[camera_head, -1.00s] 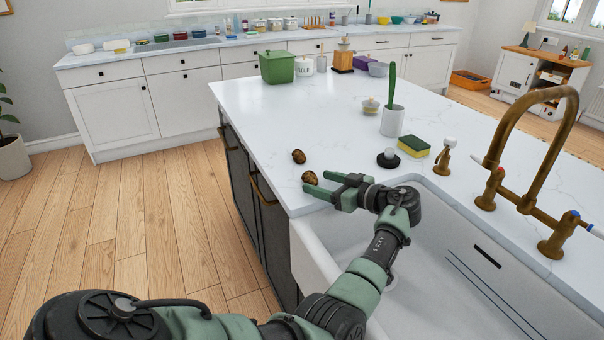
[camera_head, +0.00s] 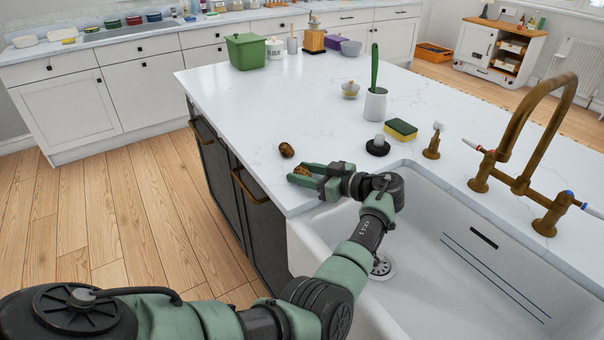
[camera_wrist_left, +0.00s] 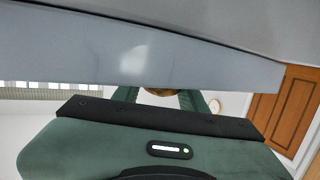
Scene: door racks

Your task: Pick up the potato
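Two small brown potatoes are on the white countertop (camera_head: 255,125) near its front left edge. One potato (camera_head: 287,150) lies free, just beyond my left gripper (camera_head: 296,171). The other potato (camera_head: 302,170) is between the two green fingers, partly hidden by them. The fingers are spread on either side of it, and I see no clear grip. In the left wrist view, the brown edge of a potato (camera_wrist_left: 160,91) shows between the fingertips. My right gripper is not in view.
A white sink (camera_head: 420,255) with a brass tap (camera_head: 520,150) lies right of my left arm. A black stopper (camera_head: 378,146), sponge (camera_head: 400,129) and white cup (camera_head: 375,104) stand beyond it. A green container (camera_head: 247,52) is at the far end.

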